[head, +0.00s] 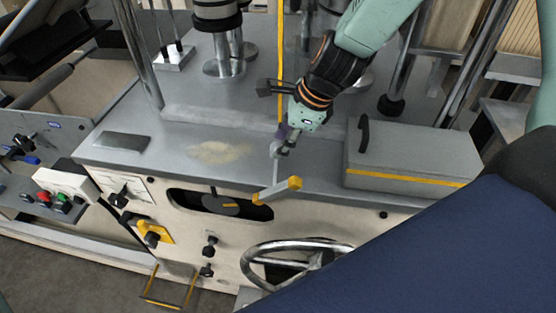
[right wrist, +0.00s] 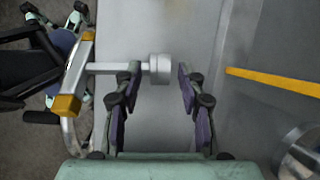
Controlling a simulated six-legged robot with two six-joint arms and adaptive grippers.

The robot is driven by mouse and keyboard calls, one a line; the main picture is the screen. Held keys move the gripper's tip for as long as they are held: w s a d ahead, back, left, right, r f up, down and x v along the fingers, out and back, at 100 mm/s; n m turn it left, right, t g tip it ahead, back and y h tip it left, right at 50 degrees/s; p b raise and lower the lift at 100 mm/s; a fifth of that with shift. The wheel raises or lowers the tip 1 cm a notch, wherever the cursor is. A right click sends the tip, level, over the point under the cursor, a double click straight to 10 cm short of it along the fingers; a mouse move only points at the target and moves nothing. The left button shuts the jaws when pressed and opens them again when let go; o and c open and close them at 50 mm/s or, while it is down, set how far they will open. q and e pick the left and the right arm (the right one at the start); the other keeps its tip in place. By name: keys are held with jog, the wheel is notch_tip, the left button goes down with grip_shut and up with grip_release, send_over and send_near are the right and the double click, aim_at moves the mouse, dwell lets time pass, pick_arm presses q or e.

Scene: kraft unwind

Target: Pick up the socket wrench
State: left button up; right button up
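The socket wrench (head: 276,172) is a grey T-shaped tool with a cross bar and yellow ends. In the head view it is at the front edge of the grey machine top, with its cross bar in front of the panel. In the right wrist view its shaft (right wrist: 116,67) runs right to a round pale socket (right wrist: 160,69). My right gripper (head: 284,140) is at the socket end. Its fingers (right wrist: 158,78) are apart, one on each side of the socket, with a visible gap on the right. My left gripper is not in view.
A grey box (head: 408,157) with a yellow stripe stands right of the wrench. A handwheel (head: 290,248) sits below on the front panel. Metal posts and a roller column (head: 222,45) stand behind. The machine top left of my gripper has a pale stain (head: 221,152) and is mostly clear.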

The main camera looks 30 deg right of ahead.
jog(key=shift+s, duration=0.1)
jog(key=shift+c, duration=1.4)
grip_shut()
